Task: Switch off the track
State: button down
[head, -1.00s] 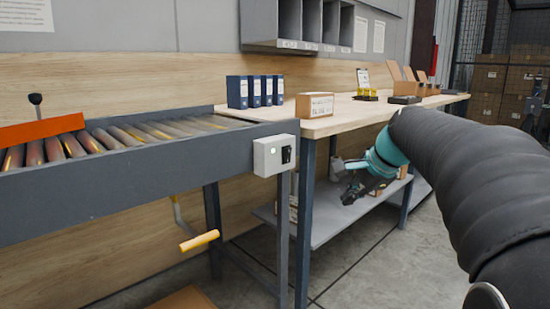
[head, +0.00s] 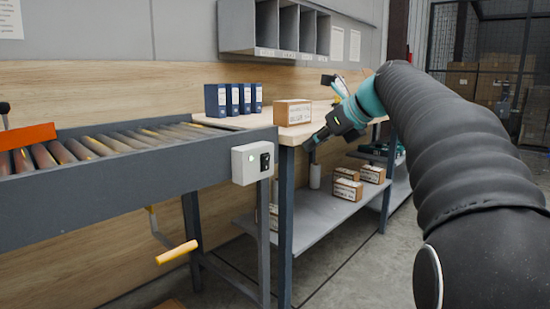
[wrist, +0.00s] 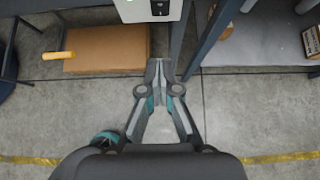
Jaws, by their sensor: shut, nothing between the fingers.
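The roller track (head: 110,165) runs along the left in the head view, with a grey side rail. A light grey switch box (head: 246,166) with a black rocker switch (head: 265,162) is fixed at the rail's right end. A small pale light shows on the box face. In the wrist view the closed fingers (wrist: 164,64) point toward the box.
A wooden bench (head: 345,112) stands right of the track, with blue binders (head: 232,98) and a carton (head: 292,112) on top. Its lower shelf (head: 320,210) holds small boxes. A yellow crank handle (head: 177,252) sticks out below the track. A cardboard box (wrist: 120,50) lies on the floor.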

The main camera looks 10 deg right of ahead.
dwell(0.3)
jog(key=b, duration=0.2)
send_near(267, 163)
jog(key=x, duration=0.5)
jog(key=shift+a+f, duration=0.15)
jog(key=shift+f, duration=0.3)
jog(key=shift+w+a+r, duration=0.1)
jog(key=shift+w+a, duration=0.1)
jog(key=shift+w, duration=0.15)
